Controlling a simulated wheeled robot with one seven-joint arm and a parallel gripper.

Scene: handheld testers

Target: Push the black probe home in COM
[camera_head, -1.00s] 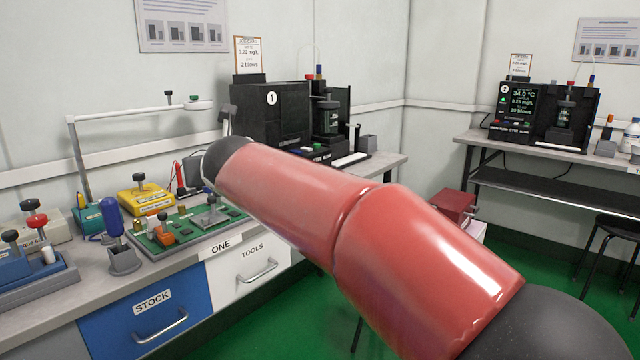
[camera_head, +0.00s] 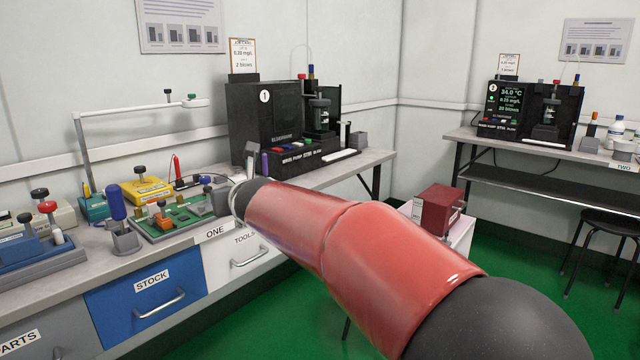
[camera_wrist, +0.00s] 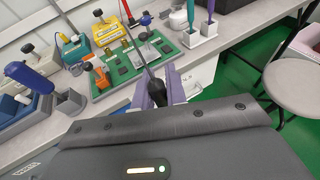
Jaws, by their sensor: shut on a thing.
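In the wrist view my gripper (camera_wrist: 165,88) has its purple fingers shut on the black probe (camera_wrist: 157,92). The probe's thin metal tip points up and left, over the green board. In the head view my gripper is largely hidden behind my red arm, near the right end of the board. A yellow device (camera_head: 147,190) with a black knob stands behind the board; it also shows in the wrist view (camera_wrist: 105,28). A red probe (camera_head: 177,168) stands to its right. The COM socket cannot be made out, and the tip looks apart from the yellow device.
The green board (camera_head: 178,222) carries an orange clamp (camera_wrist: 100,74) and several dark chips. A blue-handled tool (camera_head: 117,205) stands in a grey holder to its left. Pen cups (camera_wrist: 199,36) stand right of the board. Black station 1 (camera_head: 270,115) is behind, at right.

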